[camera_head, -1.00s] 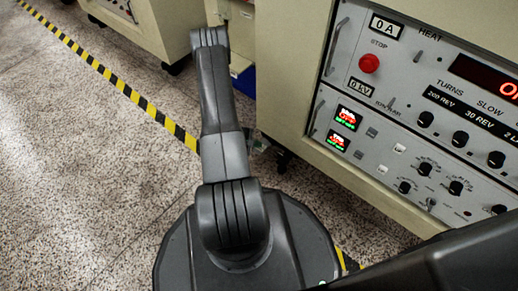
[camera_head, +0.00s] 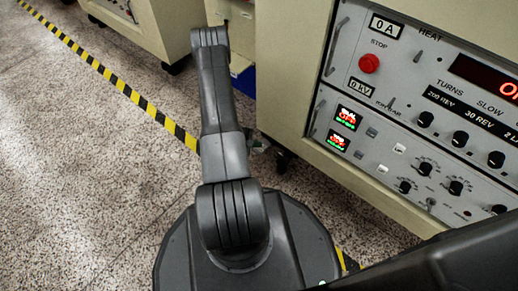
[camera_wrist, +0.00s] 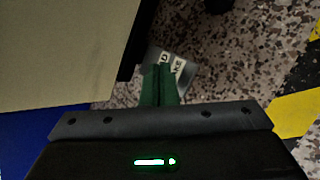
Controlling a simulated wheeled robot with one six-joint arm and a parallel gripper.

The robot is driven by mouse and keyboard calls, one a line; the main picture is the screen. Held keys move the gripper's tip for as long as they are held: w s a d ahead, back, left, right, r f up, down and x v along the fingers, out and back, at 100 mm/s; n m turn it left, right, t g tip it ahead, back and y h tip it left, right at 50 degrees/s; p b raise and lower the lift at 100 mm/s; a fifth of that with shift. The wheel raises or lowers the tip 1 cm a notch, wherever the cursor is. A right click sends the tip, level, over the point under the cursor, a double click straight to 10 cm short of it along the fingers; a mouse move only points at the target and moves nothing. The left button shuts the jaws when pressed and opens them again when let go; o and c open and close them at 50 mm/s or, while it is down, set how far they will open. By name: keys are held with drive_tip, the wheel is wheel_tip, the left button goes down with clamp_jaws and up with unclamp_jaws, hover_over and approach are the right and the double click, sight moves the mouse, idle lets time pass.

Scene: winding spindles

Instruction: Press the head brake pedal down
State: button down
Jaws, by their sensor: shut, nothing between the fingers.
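In the wrist view a small pale grey plate (camera_wrist: 184,66) with dark letters lies low over the speckled floor. The readable letters are "D" and "KE", which fits the head brake pedal. My gripper (camera_wrist: 163,72) has its two green fingers together, with nothing between them. The fingers point at the plate and cover its left part. I cannot tell whether the fingertips touch it or are above it, nor whether the pedal is down. In the head view my arm hides the gripper, and the pedal cannot be made out clearly.
A beige cabinet (camera_wrist: 60,50) stands close on the left in the wrist view, with a dark foot beside the fingers. A control panel (camera_head: 400,150) with a red stop button (camera_head: 369,63) is on the right in the head view. Yellow-black tape (camera_head: 110,75) crosses open floor.

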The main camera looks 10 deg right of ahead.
sight(259, 149)
drive_tip(key=shift+f, duration=0.1)
idle(0.5)
drive_tip(key=shift+f, duration=0.35)
drive_tip(key=shift+f, duration=1.15)
idle(1.1)
drive_tip(key=shift+r, duration=0.15)
drive_tip(key=shift+r+p, duration=0.65)
drive_tip(key=shift+r, duration=0.8)
drive_tip(key=shift+r+p, duration=1.2)
drive_tip(key=shift+r, duration=1.3)
drive_tip(key=shift+s, duration=0.1)
